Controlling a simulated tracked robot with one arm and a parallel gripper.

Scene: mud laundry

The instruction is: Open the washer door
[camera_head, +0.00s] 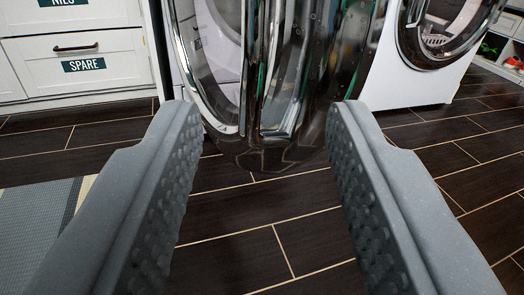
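The washer door (318,90), dark glass with a chrome rim, stands straight ahead at the top centre. It is seen at a steep angle and looks swung out from the white washer (224,18), whose round chrome opening (213,75) shows on its left. The top of the door is cut off by the picture edge. My gripper (265,125) is open, with its two grey, studded fingers wide apart. The lower part of the door shows beyond and between the fingertips. I see no clear contact with it, and nothing is held.
A second white machine (425,88) with a round chrome opening stands at the right. White drawers (30,65), one labelled SPARE, are at the left. A striped rug (35,225) lies at the lower left. Shelves with shoes (490,47) are far right. The dark tiled floor (235,262) ahead is clear.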

